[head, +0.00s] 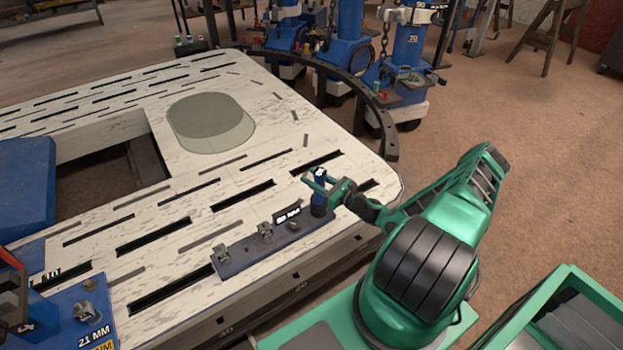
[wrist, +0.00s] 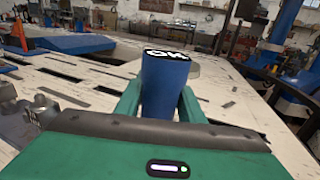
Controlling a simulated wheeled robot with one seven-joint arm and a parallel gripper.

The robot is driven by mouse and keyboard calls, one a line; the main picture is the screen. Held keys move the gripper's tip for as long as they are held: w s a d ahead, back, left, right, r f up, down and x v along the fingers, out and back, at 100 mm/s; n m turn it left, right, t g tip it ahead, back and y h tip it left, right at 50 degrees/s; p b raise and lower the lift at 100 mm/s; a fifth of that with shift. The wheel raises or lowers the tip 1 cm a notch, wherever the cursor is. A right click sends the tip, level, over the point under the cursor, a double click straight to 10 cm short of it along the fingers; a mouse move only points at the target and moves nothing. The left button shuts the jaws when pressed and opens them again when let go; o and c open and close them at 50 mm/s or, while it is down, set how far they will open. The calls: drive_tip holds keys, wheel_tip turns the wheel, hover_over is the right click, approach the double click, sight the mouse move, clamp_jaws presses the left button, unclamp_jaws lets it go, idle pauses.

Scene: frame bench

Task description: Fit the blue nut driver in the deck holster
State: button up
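The blue nut driver (head: 319,199) is a blue cylinder with a black-and-white marked top. It stands about upright at the right end of a grey-blue holster rail (head: 240,254) on the near edge of the white deck. My gripper (head: 315,184) has a finger on each side of its upper part. In the wrist view the driver (wrist: 165,88) fills the space between the green fingers (wrist: 160,100), with no clear gap. The driver's lower end is hidden in the wrist view, and I cannot tell how deep it sits in the holster.
The rail carries metal clips (head: 265,231) and a black label plate (head: 287,214). The slotted white deck (head: 180,190) has a rectangular opening and a grey-green pad (head: 210,122). A blue block (head: 88,309) marked 21 MM is at the lower left. Blue posts (head: 405,45) stand behind.

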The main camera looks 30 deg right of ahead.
drive_tip(key=o, duration=0.3)
drive_tip(key=shift+f, duration=0.1)
drive_tip(key=v, duration=1)
drive_tip(key=shift+s+d, duration=0.25)
drive_tip(key=shift+s, duration=0.05)
